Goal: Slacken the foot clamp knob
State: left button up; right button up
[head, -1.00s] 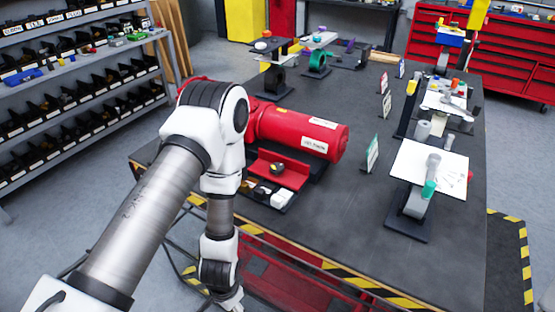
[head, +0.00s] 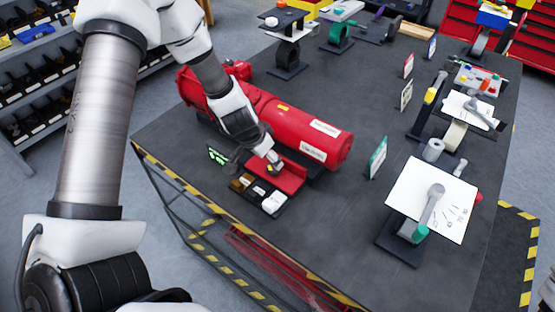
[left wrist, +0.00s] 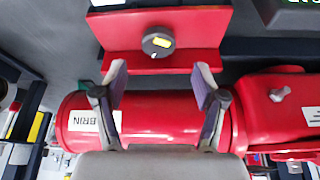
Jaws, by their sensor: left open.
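The foot clamp knob (left wrist: 158,42) is a dark round knob with a yellow mark, on a red bracket (left wrist: 195,25) in the left wrist view. The bracket (head: 290,178) also shows in the head view, in front of the red cylindrical actuator (head: 300,128), while the knob is largely hidden there by my gripper. My left gripper (head: 272,160) is over the bracket. In the left wrist view the left gripper (left wrist: 160,68) is open, its fingers spread wider than the knob, which lies just beyond the tips. Nothing is between the fingers. My right gripper is out of view.
A black tray (head: 238,185) with small parts lies at the table's front edge, beside a small display with green characters (head: 217,155). Stands with a white plate (head: 430,195) are at the right. The table (head: 335,215) is clear between them.

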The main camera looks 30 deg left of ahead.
aim_at(272, 167)
pick_arm(q)
jog(key=f+b, duration=0.1)
jog(key=s+f+b, duration=0.1)
jog(key=f, duration=0.1)
jog(key=shift+d, duration=0.2)
jog(key=w+f, duration=0.1)
jog(key=w+f+b, duration=0.1)
jog(key=shift+w+f, duration=0.15)
jog(key=shift+w, duration=0.2)
jog(key=shift+s+r, duration=0.2)
jog(key=shift+r, duration=0.05)
jog(key=shift+c, duration=0.7)
jog(key=shift+s+r, duration=0.15)
jog(key=shift+s, duration=0.15)
jog(key=c, duration=1)
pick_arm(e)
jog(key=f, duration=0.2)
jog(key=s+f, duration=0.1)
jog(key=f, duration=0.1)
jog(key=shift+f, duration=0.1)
